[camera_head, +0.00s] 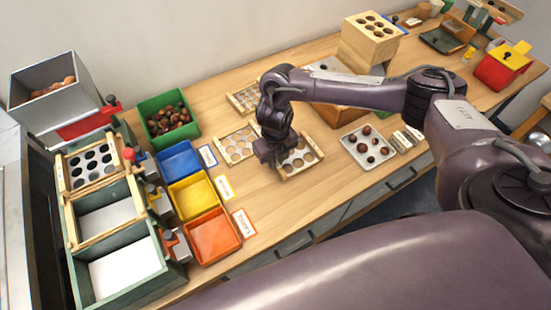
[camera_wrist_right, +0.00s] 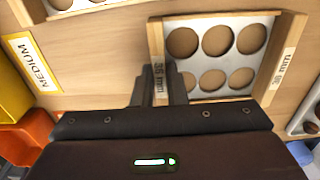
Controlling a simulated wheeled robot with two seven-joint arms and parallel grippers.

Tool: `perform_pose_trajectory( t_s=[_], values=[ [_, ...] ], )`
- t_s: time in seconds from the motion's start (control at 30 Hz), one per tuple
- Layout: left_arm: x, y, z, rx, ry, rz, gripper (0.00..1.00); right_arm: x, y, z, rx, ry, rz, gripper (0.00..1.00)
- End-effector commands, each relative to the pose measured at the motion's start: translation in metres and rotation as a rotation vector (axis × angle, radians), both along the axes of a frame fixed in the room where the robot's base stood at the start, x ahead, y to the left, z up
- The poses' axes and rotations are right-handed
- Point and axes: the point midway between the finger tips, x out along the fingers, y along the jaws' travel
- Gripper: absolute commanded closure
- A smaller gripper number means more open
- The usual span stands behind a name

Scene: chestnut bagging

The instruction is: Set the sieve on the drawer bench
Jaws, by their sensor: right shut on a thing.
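My right gripper (camera_head: 277,162) is shut on the left wooden rail of a sieve (camera_head: 312,163) with large round holes in a pale plate. In the right wrist view the fingers straddle this sieve's rail (camera_wrist_right: 156,60), marked 35 mm. The sieve is level with the wooden top of the drawer bench (camera_head: 330,200), at or just above it; I cannot tell whether it touches. Two other sieves lie on the bench: one with round holes (camera_head: 232,148) just left, one with smaller holes (camera_head: 243,101) behind. My left gripper is not in view.
Blue (camera_head: 181,161), yellow (camera_head: 190,196) and orange (camera_head: 213,236) trays stand left, with label cards beside them. A green bin of chestnuts (camera_head: 167,116) is behind. A metal tray with chestnuts (camera_head: 357,160) lies right. A green-framed sorter (camera_head: 75,255) is at far left.

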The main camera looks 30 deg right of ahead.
Motion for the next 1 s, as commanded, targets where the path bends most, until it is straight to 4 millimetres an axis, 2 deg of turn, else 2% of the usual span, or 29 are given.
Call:
perform_pose_trajectory(
  t_s=[0.2, 0.23, 0.37, 0.63, 0.77, 0.87, 1.0],
  values=[
    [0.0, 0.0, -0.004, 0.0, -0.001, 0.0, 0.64, 0.0, 0.0, -0.005, 0.0, 0.0, 0.0, 1.0],
    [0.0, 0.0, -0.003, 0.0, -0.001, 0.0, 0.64, 0.0, 0.0, -0.003, 0.0, 0.0, 0.0, 0.84],
    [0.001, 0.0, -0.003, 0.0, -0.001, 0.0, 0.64, 0.0, 0.0, -0.003, 0.0, 0.001, 0.0, 0.67],
    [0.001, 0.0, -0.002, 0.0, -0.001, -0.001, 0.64, 0.0, 0.0, -0.002, 0.0, 0.001, 0.0, 0.66],
    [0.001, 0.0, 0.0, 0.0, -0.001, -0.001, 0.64, 0.001, 0.0, 0.005, 0.001, -0.001, 0.0, 0.66],
    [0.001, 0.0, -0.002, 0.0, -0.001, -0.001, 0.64, 0.001, 0.0, 0.019, 0.002, -0.002, 0.001, 0.66],
    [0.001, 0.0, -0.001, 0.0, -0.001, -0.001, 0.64, 0.002, 0.0, 0.052, 0.001, -0.006, 0.003, 0.66]
  ],
)
